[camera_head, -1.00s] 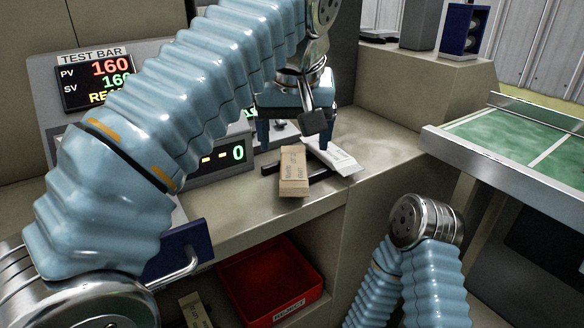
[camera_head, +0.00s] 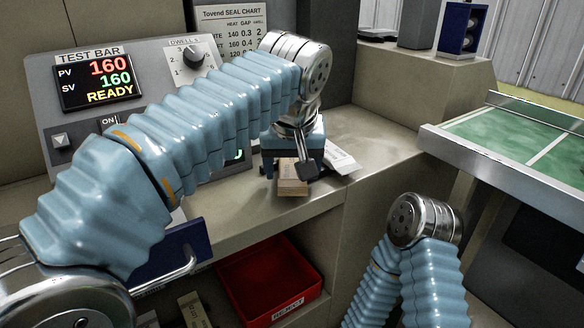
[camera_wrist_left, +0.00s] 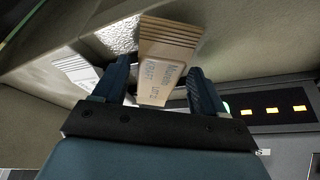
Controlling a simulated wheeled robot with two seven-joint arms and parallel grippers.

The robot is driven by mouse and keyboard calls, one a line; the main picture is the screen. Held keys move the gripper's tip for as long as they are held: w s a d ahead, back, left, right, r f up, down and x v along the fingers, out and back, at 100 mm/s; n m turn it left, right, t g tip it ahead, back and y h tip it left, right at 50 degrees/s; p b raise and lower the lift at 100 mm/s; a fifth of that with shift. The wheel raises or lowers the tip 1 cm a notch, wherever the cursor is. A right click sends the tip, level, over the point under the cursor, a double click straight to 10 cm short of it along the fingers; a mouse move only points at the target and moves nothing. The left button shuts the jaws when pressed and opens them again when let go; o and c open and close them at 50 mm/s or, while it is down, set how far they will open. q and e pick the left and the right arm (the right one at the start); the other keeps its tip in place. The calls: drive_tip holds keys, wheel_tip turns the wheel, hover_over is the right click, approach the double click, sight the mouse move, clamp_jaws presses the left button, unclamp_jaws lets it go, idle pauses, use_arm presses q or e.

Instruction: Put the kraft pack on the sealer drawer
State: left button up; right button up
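The kraft pack (camera_head: 292,186) is a brown stack with a printed label, lying on the beige counter. It also shows in the left wrist view (camera_wrist_left: 165,50) between the fingers. My left gripper (camera_head: 293,172) is down over the pack and hides much of it in the head view. In the left wrist view the gripper (camera_wrist_left: 160,72) is open, one finger on each side of the pack, with gaps visible. The sealer drawer (camera_head: 184,250) looks to be the dark blue front with a metal handle at lower left, partly behind my left arm. My right gripper is out of view.
A white pack (camera_head: 341,161) lies close to the right of the kraft pack. A red reject bin (camera_head: 268,282) sits below the counter. The sealer's control panel (camera_head: 98,80) reads READY. A green-topped table (camera_head: 520,135) stands at right.

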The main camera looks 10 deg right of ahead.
use_arm(q)
drive_tip(key=c, duration=0.9)
drive_tip(key=shift+r, duration=0.1)
